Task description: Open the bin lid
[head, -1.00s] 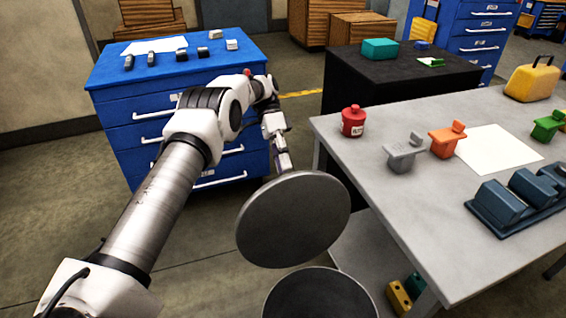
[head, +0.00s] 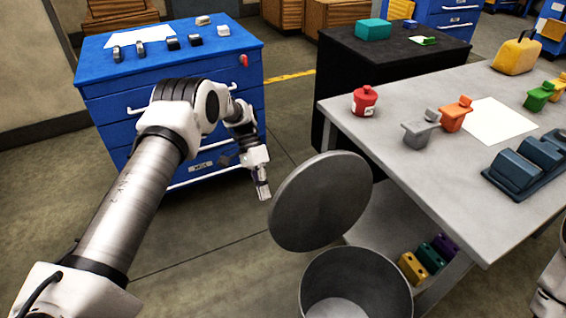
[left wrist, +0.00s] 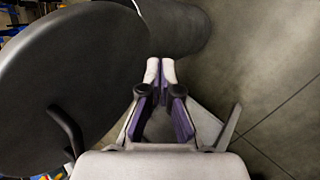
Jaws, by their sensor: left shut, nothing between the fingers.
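The round grey bin lid (head: 320,202) stands raised and tilted above the open grey bin (head: 400,290), whose inside partly shows. In the left wrist view the lid (left wrist: 65,70) fills the left side, with its dark handle (left wrist: 68,130) visible, and the bin (left wrist: 175,25) is at the top. My left gripper (head: 264,192) is just left of the lid in the head view, apart from it. Its fingertips (left wrist: 161,72) are together in the left wrist view, with nothing between them. My right gripper is not in view.
A grey table (head: 385,140) stands right of the bin, bearing a red canister (head: 364,101) and several coloured parts. Coloured blocks (head: 412,268) sit on its lower shelf. A blue drawer cabinet (head: 110,70) is behind my left arm. The floor left of the bin is clear.

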